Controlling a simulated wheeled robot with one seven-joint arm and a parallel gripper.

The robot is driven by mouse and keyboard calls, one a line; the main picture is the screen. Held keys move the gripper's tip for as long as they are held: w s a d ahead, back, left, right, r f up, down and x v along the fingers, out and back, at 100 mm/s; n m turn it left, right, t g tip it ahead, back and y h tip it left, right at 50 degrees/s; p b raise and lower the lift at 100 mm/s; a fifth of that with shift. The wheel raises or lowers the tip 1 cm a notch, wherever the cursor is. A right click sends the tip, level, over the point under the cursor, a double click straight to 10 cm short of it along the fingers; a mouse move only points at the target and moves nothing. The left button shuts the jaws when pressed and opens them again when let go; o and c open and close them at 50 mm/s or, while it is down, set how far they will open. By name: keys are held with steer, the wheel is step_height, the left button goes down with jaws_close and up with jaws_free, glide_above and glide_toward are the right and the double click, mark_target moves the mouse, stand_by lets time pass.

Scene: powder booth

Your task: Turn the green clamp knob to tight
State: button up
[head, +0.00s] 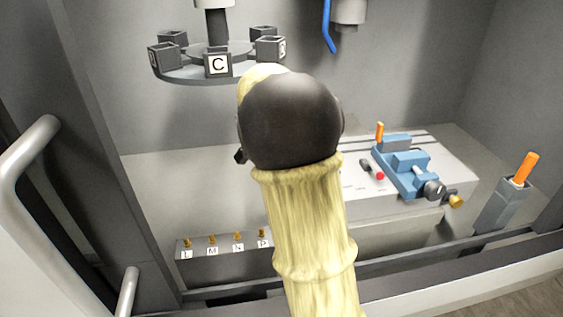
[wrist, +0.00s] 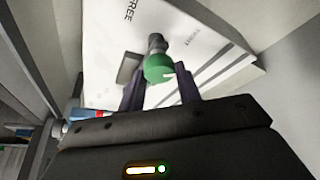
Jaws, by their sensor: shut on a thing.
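The green clamp knob (wrist: 157,68) shows in the wrist view on a dark stem above a white plate (wrist: 105,50). The plate carries the word FREE at the top and a word that looks like TIGHT to the right of the knob. My gripper (wrist: 160,82) has its two dark fingers on either side of the knob and is shut on it. I cannot tell exactly how far round the knob is turned. In the head view my arm hides the knob and most of the gripper.
A blue vise (head: 407,168) and a small red-tipped lever (head: 372,172) are on the white bench right of my arm. A carousel of lettered blocks (head: 218,66) hangs at upper left. Lettered pegs (head: 212,241) stand in front. An orange-handled tool (head: 524,169) is at right.

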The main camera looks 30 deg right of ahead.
steer(key=o, duration=1)
steer(key=shift+a+r, duration=0.2)
steer(key=shift+r, duration=0.3)
steer(key=s+a+r+b, duration=0.1)
steer(key=s+a, duration=0.4)
steer(key=a, duration=0.6)
steer(key=shift+s+a+r, duration=0.25)
steer(key=shift+a+r, duration=0.05)
steer(key=shift+r, duration=0.1)
